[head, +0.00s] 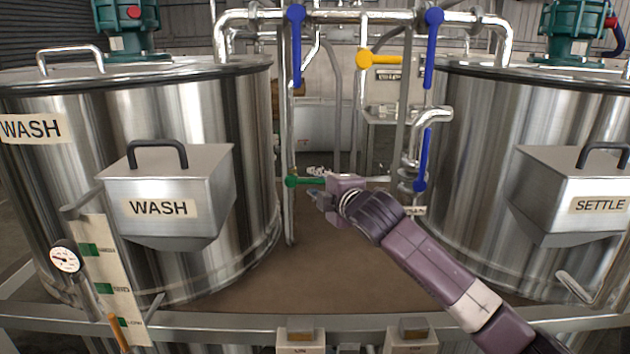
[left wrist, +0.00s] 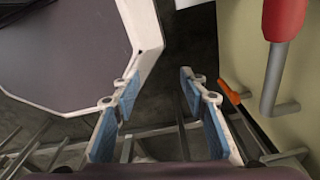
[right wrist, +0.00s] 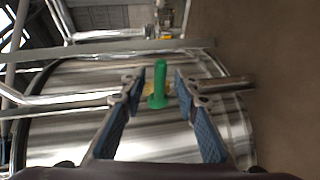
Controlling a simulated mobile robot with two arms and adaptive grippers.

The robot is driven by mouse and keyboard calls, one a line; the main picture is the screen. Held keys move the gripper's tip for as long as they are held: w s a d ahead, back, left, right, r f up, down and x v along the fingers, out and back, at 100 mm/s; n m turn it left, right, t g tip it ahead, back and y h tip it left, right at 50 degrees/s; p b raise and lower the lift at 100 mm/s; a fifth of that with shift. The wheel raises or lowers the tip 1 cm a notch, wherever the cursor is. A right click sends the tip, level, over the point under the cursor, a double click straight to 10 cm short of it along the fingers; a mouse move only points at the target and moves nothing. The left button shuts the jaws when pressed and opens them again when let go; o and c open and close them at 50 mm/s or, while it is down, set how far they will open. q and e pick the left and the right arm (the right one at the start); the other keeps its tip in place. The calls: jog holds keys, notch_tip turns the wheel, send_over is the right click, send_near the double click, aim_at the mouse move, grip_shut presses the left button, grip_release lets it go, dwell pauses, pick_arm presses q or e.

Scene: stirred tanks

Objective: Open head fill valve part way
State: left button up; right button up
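A green valve handle (head: 306,181) lies level on a thin vertical pipe between the two tanks; no label shows which valve is the head fill valve. My right gripper (head: 321,198) is at the handle's right end. In the right wrist view the green handle (right wrist: 158,88) stands between the open fingers of my right gripper (right wrist: 161,82), with visible gaps on both sides. My left gripper (left wrist: 160,80) is open and empty in the left wrist view and is not seen in the head view.
A yellow handle (head: 382,59) and several blue handles (head: 297,40) sit on the pipes above and to the right. The WASH tank (head: 235,130) stands left, the SETTLE tank (head: 470,130) right. A red handle (left wrist: 290,20) is close to the left gripper.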

jog(key=shift+w+a, duration=0.1)
jog(key=shift+w, duration=0.15)
jog(key=shift+f, duration=0.1)
jog(key=shift+c, duration=0.4)
jog(key=c, duration=0.5)
pick_arm(q)
jog(key=shift+s+a, duration=0.2)
jog(key=shift+a, duration=0.15)
pick_arm(e)
grip_shut()
